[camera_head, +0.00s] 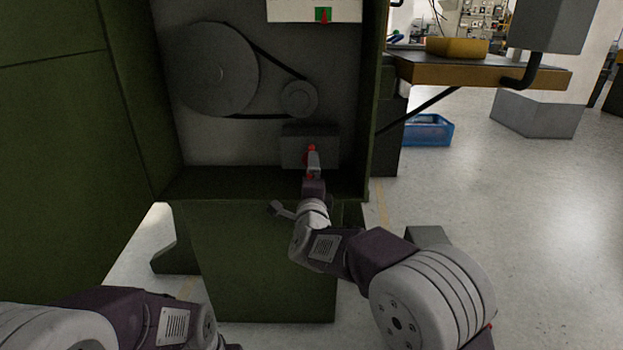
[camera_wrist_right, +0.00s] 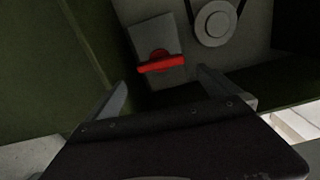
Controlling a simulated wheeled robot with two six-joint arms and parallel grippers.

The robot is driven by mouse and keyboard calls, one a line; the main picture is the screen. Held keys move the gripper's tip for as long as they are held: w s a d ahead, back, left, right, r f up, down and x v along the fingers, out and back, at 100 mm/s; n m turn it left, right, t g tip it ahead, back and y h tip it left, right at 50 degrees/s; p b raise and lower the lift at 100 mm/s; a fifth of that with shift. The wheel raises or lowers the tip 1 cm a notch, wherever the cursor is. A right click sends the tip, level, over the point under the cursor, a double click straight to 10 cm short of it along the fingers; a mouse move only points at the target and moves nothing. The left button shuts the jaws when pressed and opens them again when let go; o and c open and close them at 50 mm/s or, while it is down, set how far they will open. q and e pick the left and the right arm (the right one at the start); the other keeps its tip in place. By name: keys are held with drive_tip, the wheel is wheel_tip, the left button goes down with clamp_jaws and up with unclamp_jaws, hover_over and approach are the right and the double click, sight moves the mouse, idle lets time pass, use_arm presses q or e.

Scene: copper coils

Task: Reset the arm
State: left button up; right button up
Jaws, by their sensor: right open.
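My right arm reaches forward into the open green machine cabinet (camera_head: 265,183). Its gripper (camera_head: 312,160) is in front of a grey box with a red handle (camera_head: 311,149) low on the cabinet's back wall. In the right wrist view, my right gripper (camera_wrist_right: 160,85) is open, with its two fingers apart and nothing between them. The red handle (camera_wrist_right: 161,64) is ahead of the fingertips and lies roughly crosswise on the grey box (camera_wrist_right: 157,38). My left arm shows at the lower left of the head view, but its gripper is not visible.
Above the box, a large pulley (camera_head: 212,70) and a small pulley (camera_head: 299,99) carry a black belt. Green cabinet walls stand close on both sides of my right arm. A workbench (camera_head: 480,71) and a blue crate (camera_head: 428,131) are at the right. The floor at right is clear.

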drive_tip(key=shift+s, duration=0.25)
